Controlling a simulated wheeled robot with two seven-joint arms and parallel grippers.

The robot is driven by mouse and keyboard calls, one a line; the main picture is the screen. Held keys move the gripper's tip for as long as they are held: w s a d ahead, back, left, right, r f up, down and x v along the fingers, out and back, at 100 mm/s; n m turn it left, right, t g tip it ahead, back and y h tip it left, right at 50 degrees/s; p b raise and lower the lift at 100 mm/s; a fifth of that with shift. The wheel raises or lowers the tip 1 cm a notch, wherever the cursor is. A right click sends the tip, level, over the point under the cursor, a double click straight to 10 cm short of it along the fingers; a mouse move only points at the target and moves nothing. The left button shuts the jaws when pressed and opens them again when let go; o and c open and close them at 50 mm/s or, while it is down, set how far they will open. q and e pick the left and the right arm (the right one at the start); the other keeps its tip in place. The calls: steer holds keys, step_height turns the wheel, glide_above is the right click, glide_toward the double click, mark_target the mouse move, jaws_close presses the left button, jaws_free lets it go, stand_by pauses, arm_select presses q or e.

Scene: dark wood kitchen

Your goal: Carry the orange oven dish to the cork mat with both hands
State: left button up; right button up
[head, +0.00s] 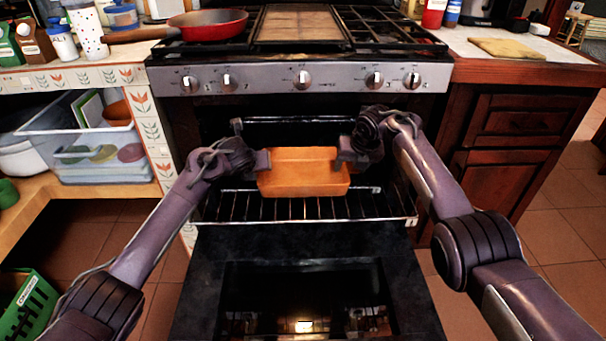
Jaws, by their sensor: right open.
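The orange oven dish (303,180) sits on the wire rack of the open oven, in the middle of the head view. My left gripper (262,160) is at the dish's left end, close to its rim; I cannot tell whether its jaws are open or shut. My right gripper (345,158) is open at the dish's right end, by the rim. I cannot tell whether either gripper touches the dish. A flat tan mat (505,48), seemingly the cork mat, lies on the right counter with nothing on it.
The oven rack (230,207) is partly out above the lowered oven door (205,285). The stove's knob panel (260,80) overhangs the opening. A red frying pan (208,25) stands on the stove's left. A red container (434,13) and a blue one (452,13) stand behind the mat.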

arm_select(q)
steer(key=shift+w+f, duration=0.35)
arm_select(e)
steer(key=shift+w+f, duration=0.15)
steer(key=shift+f, duration=0.3)
arm_select(q)
jaws_close()
arm_select(e)
jaws_close()
